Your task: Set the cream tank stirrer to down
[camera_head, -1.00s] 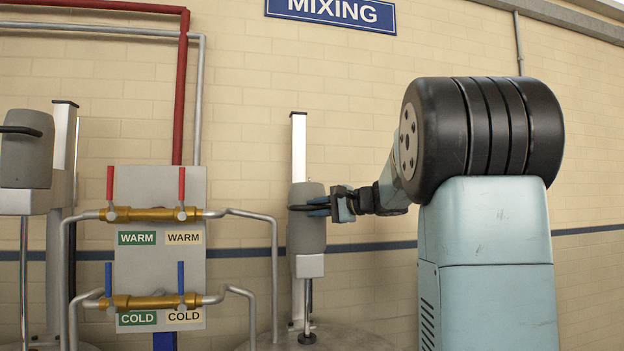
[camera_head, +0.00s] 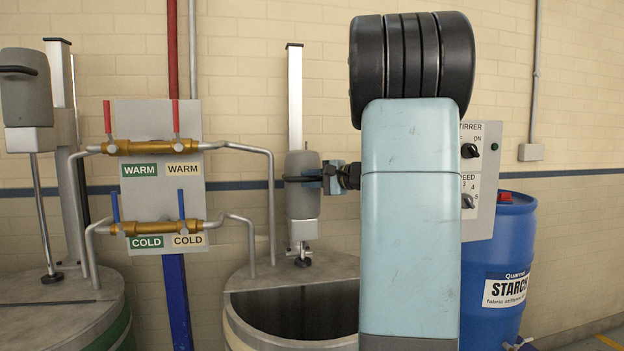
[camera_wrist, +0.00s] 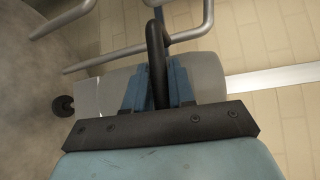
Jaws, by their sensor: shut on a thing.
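The cream tank (camera_head: 245,275) stands in the middle with a cream band and a dark opening in its top. Its stirrer, a grey head (camera_head: 302,200) on an upright pale column, sits low, with only a short bit of shaft showing above the black collar on the lid. My gripper (camera_head: 326,178) is shut on the stirrer's black handle (camera_head: 298,179) from the right. In the wrist view, the blue fingers of my gripper (camera_wrist: 160,85) clasp the black handle bar (camera_wrist: 156,45) in front of the grey head (camera_wrist: 208,76).
Left stands a green-banded tank (camera_head: 60,315) with its stirrer head (camera_head: 27,88) raised. Between them is a valve panel (camera_head: 160,190) with pipes. At right are a stirrer control box (camera_head: 485,140) and a blue starch drum (camera_head: 512,225).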

